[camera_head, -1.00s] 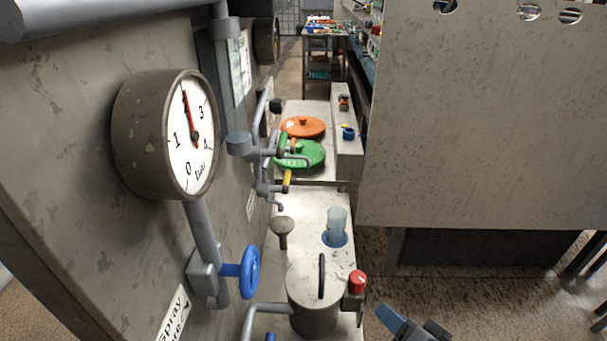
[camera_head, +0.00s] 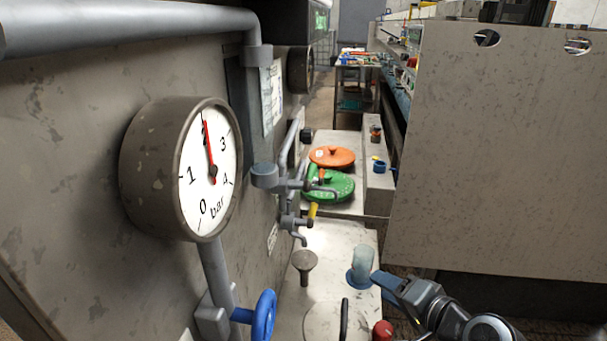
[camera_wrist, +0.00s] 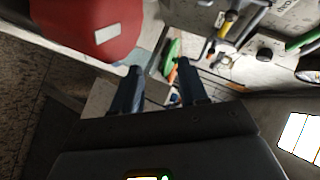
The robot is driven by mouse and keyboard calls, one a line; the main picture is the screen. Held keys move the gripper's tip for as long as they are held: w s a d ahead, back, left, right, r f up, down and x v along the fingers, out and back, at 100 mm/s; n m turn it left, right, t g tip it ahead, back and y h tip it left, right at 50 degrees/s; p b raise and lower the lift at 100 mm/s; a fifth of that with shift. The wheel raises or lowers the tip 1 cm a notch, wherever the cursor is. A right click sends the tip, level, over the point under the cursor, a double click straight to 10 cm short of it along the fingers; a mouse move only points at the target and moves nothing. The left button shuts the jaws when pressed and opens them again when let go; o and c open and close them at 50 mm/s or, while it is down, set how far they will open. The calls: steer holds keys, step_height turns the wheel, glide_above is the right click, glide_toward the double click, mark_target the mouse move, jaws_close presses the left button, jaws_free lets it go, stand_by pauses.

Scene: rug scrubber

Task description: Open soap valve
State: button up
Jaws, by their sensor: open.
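No readable label in view marks which valve is the soap valve. A blue handwheel valve (camera_head: 263,316) sits on a grey pipe below the pressure gauge (camera_head: 210,172), cut by the bottom edge of the head view. A small yellow valve handle (camera_head: 312,211) hangs on the wall pipes; a yellow handle also shows in the wrist view (camera_wrist: 231,28). My gripper (camera_head: 384,281) is at the lower right of the head view, beside the translucent cup (camera_head: 363,259). In the wrist view its two dark blue fingers (camera_wrist: 159,68) are apart, with nothing between them.
Green (camera_head: 328,188) and orange (camera_head: 332,156) lids lie on the far bench. A funnel-shaped post (camera_head: 304,264), a round tank lid (camera_head: 322,322) and a red knob (camera_head: 383,330) stand nearby. A large grey panel (camera_head: 500,150) fills the right. A large red object (camera_wrist: 90,28) is close in the wrist view.

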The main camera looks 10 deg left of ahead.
mark_target(309, 176)
steer(key=w+a+r+n+g+y, duration=0.1)
steer(key=w+a+r+y, duration=0.1)
steer(key=w+a+r, duration=0.3)
steer(key=w+a+r+g+y+b, duration=0.1)
steer(key=w+a+r+y, duration=0.15)
steer(key=r, duration=0.55)
steer(key=w+a+r+n+g+y, duration=0.1)
steer(key=w+a+r+g+y, duration=0.15)
steer(key=a+r, duration=0.3)
steer(key=x, duration=0.6)
steer(key=shift+w+t+h, duration=0.3)
steer(key=shift+w+t, duration=0.15)
steer(key=shift+f, duration=0.1)
steer(key=shift+c, duration=0.4)
jaws_close()
